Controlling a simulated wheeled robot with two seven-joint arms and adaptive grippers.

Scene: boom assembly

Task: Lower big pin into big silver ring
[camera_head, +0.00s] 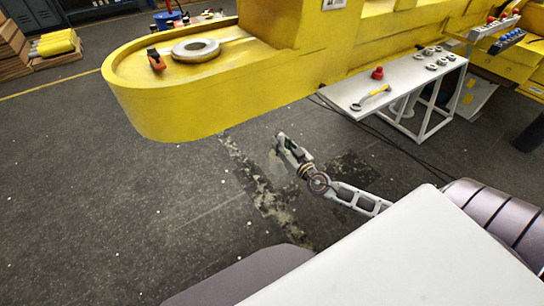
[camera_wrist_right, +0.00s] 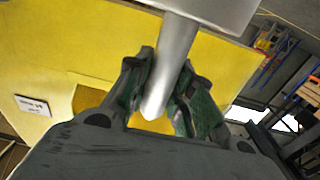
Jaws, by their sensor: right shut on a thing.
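The big silver ring (camera_head: 195,50) lies flat on top of the rounded end of the yellow boom (camera_head: 190,105) in the head view. My right gripper (camera_head: 283,146) is in front of the boom, below and to the right of the ring, well apart from it. In the right wrist view, my right gripper (camera_wrist_right: 166,90) is shut on a silver rod with a flat plate at its top, which looks like the big pin (camera_wrist_right: 172,62). The pin is hard to make out in the head view. My left gripper is not in view.
An orange-and-black tool (camera_head: 156,59) lies beside the ring on the boom. A white side table (camera_head: 385,88) at right holds a red part (camera_head: 377,72), a wrench (camera_head: 371,97) and several small rings. The dark floor (camera_head: 110,200) at left is clear.

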